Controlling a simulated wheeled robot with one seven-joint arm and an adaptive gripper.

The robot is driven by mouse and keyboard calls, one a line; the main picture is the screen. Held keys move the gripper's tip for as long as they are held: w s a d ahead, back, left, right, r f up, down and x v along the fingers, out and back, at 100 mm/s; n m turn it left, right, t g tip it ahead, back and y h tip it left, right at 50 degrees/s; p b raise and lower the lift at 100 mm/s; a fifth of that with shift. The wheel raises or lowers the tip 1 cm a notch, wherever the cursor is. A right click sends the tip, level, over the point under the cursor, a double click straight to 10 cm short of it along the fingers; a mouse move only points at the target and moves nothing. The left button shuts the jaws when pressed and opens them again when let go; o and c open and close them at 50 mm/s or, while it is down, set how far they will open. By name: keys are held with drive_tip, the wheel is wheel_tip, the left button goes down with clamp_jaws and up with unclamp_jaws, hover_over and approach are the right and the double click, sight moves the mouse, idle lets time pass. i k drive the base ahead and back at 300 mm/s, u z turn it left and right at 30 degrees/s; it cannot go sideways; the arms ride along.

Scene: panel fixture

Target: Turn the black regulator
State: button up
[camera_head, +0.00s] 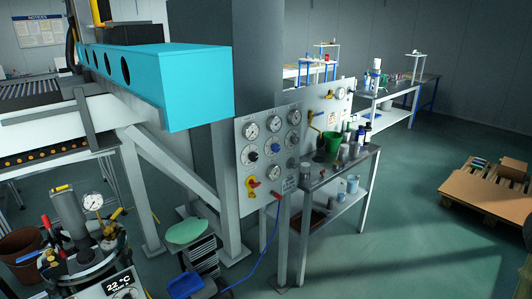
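A grey upright panel (262,200) stands in the middle of the view, carrying several round white-faced gauges. The setting of the regulator is too small to read. My gripper is not in view, and nothing is seen touching the panel's front.
A red and yellow valve handle (253,187) is low on the panel. A metal table (325,177) with a green container (332,143) and bottles stands to the right. A vessel with a gauge (93,201) is at lower left. The floor at right centre is clear, before a pallet (488,200).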

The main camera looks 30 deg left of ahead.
sight(254, 156)
drive_tip(key=u, duration=0.5)
drive_tip(key=i, duration=0.85)
drive_tip(key=u, duration=0.65)
